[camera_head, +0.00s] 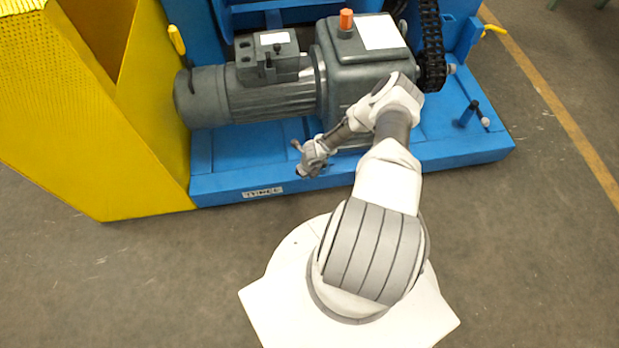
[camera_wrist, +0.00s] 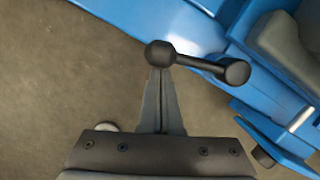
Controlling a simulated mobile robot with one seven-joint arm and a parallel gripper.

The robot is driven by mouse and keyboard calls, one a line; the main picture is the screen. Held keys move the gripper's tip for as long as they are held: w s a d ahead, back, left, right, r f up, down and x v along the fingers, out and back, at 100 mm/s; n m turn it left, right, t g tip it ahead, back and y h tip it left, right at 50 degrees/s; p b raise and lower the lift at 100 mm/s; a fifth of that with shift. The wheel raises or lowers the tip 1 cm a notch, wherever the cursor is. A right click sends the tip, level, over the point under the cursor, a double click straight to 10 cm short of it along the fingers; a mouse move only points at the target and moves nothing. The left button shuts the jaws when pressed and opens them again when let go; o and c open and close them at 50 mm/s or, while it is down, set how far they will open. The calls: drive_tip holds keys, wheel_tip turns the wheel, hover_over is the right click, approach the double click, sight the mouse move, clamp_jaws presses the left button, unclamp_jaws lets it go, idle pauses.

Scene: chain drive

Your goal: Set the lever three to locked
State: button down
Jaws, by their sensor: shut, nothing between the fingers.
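A dark lever with a round ball knob (camera_wrist: 160,54) shows in the wrist view, just beyond my fingertips. Its arm runs right to a thick round hub (camera_wrist: 235,72) beside the blue base. My gripper (camera_wrist: 161,76) is shut and empty, with its tips at or just under the knob; I cannot tell if they touch. In the head view my gripper (camera_head: 304,170) is at the front edge of the blue base, near a small dark knob (camera_head: 296,145). Another dark lever (camera_head: 470,112) stands on the base at the right. No lever number is readable.
The grey motor and gearbox (camera_head: 365,66) sit on the blue base (camera_head: 450,152) behind my arm. A yellow guard (camera_head: 150,130) stands at the left. Yellow handles show at upper left (camera_head: 177,40) and upper right (camera_head: 493,29). The floor in front is clear.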

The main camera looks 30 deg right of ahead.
drive_tip(key=shift+w+a, duration=0.15)
drive_tip(key=shift+w, duration=1.1)
